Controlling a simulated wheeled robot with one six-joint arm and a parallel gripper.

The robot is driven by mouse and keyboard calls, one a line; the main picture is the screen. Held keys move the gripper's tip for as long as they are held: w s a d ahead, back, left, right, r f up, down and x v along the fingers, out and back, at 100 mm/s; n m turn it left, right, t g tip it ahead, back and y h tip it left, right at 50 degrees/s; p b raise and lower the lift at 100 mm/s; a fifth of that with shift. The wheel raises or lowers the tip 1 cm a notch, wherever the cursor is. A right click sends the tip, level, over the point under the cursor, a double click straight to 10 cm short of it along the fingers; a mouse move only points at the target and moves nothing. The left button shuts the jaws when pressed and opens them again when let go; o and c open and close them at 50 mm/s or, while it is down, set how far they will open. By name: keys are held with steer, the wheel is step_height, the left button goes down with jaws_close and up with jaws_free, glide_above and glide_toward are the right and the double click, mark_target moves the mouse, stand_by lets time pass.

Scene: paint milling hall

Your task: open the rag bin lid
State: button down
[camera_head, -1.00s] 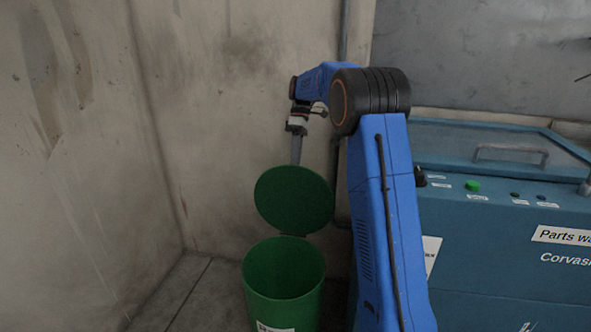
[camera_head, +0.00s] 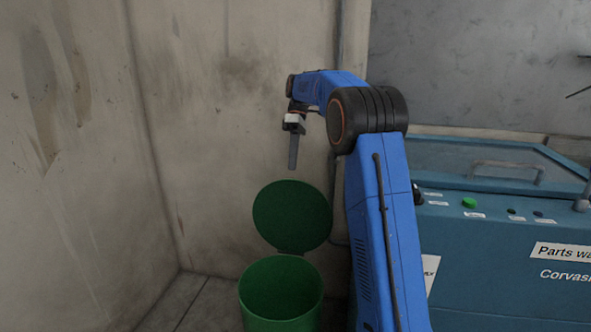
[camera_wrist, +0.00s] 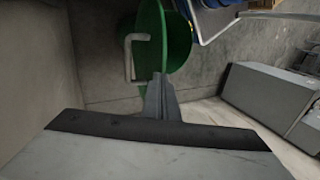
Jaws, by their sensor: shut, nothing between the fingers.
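The green rag bin (camera_head: 281,296) stands on the floor near the wall, with its mouth uncovered. Its round green lid (camera_head: 292,216) is raised and stands tilted up at the back of the bin. My gripper (camera_head: 292,168) hangs above the lid's top edge, apart from it, shut and empty. In the wrist view, my shut gripper (camera_wrist: 158,78) points toward the green lid (camera_wrist: 178,42), and a pale bent handle (camera_wrist: 129,57) shows beside it. The inside of the bin is dark in the head view.
A blue parts washer (camera_head: 500,250) with a green button and a lid handle stands to the right of my arm. Bare concrete walls (camera_head: 75,150) close the left and back. Some floor (camera_head: 185,300) is free left of the bin.

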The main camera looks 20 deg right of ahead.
steer(key=w+d+r+m+t+h, duration=0.1)
steer(key=w+d+m+t, duration=0.2)
steer(key=m, duration=0.6)
steer(key=w+d+m+h, duration=0.1)
steer(key=w+d+m, duration=0.3)
steer(key=m, duration=0.4)
steer(key=s+a+f, duration=0.3)
steer(key=s+f, duration=0.1)
steer(key=f, duration=0.5)
steer(key=shift+s+f, duration=0.35)
steer(key=shift+f, duration=0.05)
steer(key=shift+s+a, duration=0.1)
